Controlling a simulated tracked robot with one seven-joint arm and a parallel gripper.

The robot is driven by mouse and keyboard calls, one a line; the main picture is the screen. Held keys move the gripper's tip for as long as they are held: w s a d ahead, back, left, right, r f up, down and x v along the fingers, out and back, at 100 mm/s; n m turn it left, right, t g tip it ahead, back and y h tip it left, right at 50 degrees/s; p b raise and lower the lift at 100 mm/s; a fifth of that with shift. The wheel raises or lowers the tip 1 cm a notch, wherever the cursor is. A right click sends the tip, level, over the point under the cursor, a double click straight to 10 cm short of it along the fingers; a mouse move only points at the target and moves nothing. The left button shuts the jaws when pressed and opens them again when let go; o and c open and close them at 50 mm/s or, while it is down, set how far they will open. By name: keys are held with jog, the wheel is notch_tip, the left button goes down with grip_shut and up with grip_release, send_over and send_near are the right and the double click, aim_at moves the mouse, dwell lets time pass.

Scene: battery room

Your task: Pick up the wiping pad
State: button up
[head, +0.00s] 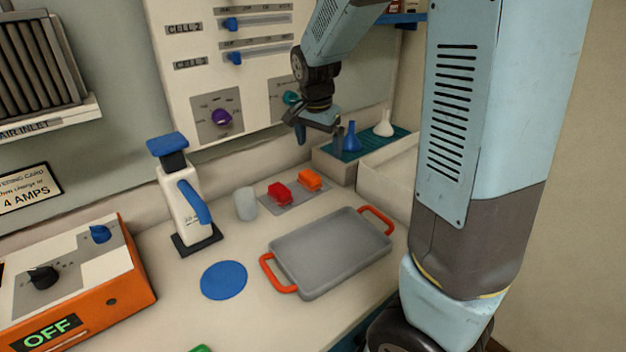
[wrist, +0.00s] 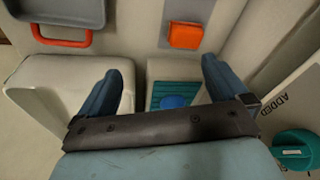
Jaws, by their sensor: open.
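I cannot tell for certain which thing is the wiping pad. A small green thing (head: 201,348) shows only as a sliver at the bottom edge of the head view. A flat round blue disc (head: 224,280) lies on the counter, left of the grey tray. My gripper (head: 320,128) is at the back of the counter, near the blue funnel (head: 350,138). In the wrist view, its two dark blue fingers (wrist: 162,80) are spread apart with nothing held. Part of the blue funnel (wrist: 173,101) shows beyond them.
A grey tray (head: 330,250) with orange handles lies mid-counter. Red (head: 279,192) and orange (head: 310,180) blocks sit behind it, beside a grey cup (head: 246,204). A white bottle (head: 180,205) and an orange box (head: 100,275) stand left. A white bin (head: 385,180) stands right.

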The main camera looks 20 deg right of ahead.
aim_at(309, 174)
jog(key=w+f+m+h, duration=0.1)
jog(key=w+f, duration=0.1)
jog(key=w, duration=0.1)
jog(key=w+a+f+m+h, duration=0.1)
jog(key=w+f, duration=0.1)
jog(key=f, duration=0.1)
jog(key=w+a+f+m, duration=0.1)
jog(key=w+f, duration=0.2)
jog(key=shift+w+f+m+h, duration=0.15)
jog(key=shift+w+m+h, duration=0.15)
jog(key=shift+h, duration=0.1)
jog(key=shift+x, duration=0.95)
jog(key=shift+s+a+x, duration=0.1)
jog(key=shift+s+x, duration=0.05)
jog(key=shift+x, duration=0.8)
jog(key=shift+s+a+x, duration=0.1)
jog(key=shift+s+x, duration=0.05)
jog(key=shift+x, duration=0.75)
jog(key=shift+s+a+x, duration=0.1)
jog(key=shift+s+x, duration=0.1)
jog(key=shift+x, duration=0.75)
jog(key=shift+f, duration=0.2)
jog(key=shift+c, duration=0.5)
jog(key=c, duration=0.9)
jog(key=shift+c, duration=0.2)
